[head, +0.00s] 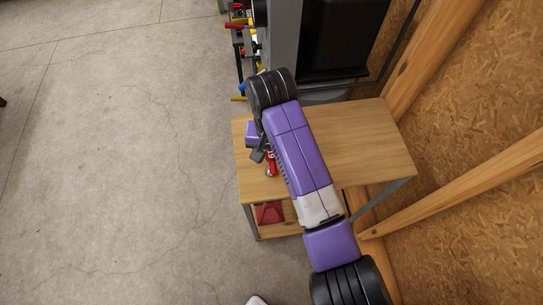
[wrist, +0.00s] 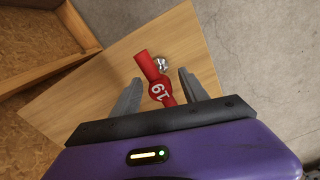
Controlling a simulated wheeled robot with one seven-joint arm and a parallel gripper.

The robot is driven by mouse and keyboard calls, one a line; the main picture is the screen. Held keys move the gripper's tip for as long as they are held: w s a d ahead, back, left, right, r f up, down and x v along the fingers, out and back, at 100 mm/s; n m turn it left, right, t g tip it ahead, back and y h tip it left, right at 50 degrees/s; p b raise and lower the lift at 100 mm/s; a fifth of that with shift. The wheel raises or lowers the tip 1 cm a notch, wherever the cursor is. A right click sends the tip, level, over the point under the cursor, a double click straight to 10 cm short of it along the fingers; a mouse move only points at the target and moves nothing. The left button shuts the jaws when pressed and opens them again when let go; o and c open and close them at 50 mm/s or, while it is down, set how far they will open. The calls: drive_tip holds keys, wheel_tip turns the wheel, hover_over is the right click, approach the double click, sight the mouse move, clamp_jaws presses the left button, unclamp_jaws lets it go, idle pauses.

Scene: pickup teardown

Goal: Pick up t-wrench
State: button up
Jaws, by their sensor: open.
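The t-wrench (wrist: 157,80) is red with a white "19" on it and a shiny metal end. It lies on a wooden table top (wrist: 95,85). In the wrist view my gripper (wrist: 158,85) is open, with one grey finger on each side of the wrench. The wrench's near part is hidden behind the gripper body. I cannot tell whether the fingers touch it. In the head view part of the wrench (head: 270,165) shows beside my purple arm, which hides much of the table.
A red object (head: 269,212) sits on a lower shelf of the table. A rack of coloured tools (head: 240,30) and a grey post (head: 283,35) stand behind. A wooden wall (head: 480,120) bounds the right. The concrete floor (head: 110,150) at left is clear.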

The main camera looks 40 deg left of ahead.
drive_tip(key=shift+f, duration=0.9)
clamp_jaws()
drive_tip(key=shift+r, duration=0.1)
wheel_tip(320, 180, up, 9)
drive_tip(key=shift+a+r, duration=0.1)
wheel_tip(320, 180, up, 11)
drive_tip(key=p, duration=0.7)
drive_tip(key=shift+p, duration=0.4)
